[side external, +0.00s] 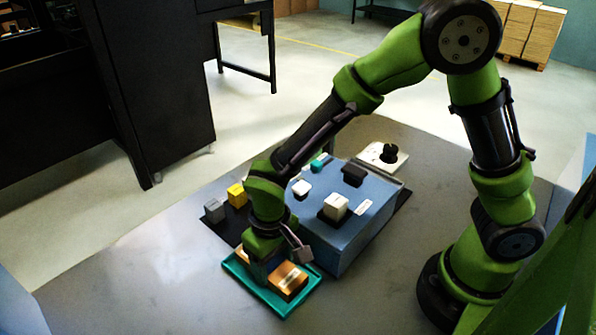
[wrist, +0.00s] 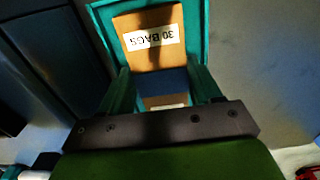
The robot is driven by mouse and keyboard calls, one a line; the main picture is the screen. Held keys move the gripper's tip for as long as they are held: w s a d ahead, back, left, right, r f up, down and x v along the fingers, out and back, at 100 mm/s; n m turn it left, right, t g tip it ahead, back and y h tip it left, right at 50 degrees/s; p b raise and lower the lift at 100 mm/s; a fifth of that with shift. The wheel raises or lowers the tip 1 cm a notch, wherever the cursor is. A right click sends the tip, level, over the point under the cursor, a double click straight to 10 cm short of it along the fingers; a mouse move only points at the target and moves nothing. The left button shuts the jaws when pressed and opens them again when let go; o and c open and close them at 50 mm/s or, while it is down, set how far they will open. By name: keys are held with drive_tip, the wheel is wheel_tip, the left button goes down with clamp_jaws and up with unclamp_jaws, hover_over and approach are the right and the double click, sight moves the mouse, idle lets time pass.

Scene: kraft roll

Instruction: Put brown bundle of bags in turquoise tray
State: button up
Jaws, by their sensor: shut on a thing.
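The turquoise tray (side external: 258,291) lies on the grey table, and its rim also shows in the wrist view (wrist: 103,35). The brown bundle of bags (side external: 288,280) is within the tray's outline, its brown ends showing on both sides of my gripper. In the wrist view the bundle (wrist: 150,55) has a white label reading "30 BAGS" and a dark blue band across it. My gripper (wrist: 161,88) points down over the tray and is shut on the bundle at the band. I cannot tell whether the bundle rests on the tray's floor.
A blue box (side external: 345,235) stands close to the right of the tray, with a white block (side external: 335,206) and black pieces on top. A yellow block (side external: 237,195) and a grey block (side external: 214,211) stand behind the tray. The table at the front left is clear.

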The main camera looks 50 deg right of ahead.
drive_tip(key=shift+f, duration=0.1)
drive_tip(key=o, duration=1.2)
wheel_tip(320, 180, up, 16)
drive_tip(key=s+d+r+m+t, duration=0.1)
drive_tip(key=s+d+r+t, duration=0.1)
drive_tip(key=d, duration=0.3)
drive_tip(key=s+d+r+m+t+y, duration=0.1)
drive_tip(key=s+d+r+t, duration=0.1)
drive_tip(key=d, duration=0.4)
drive_tip(key=s+d+r+m+t+y, duration=0.1)
drive_tip(key=s+d+r+m+t, duration=0.1)
drive_tip(key=d, duration=0.3)
drive_tip(key=shift+s+d+r+t, duration=0.15)
drive_tip(key=shift+s+r+t, duration=0.1)
drive_tip(key=shift+s+t, duration=0.4)
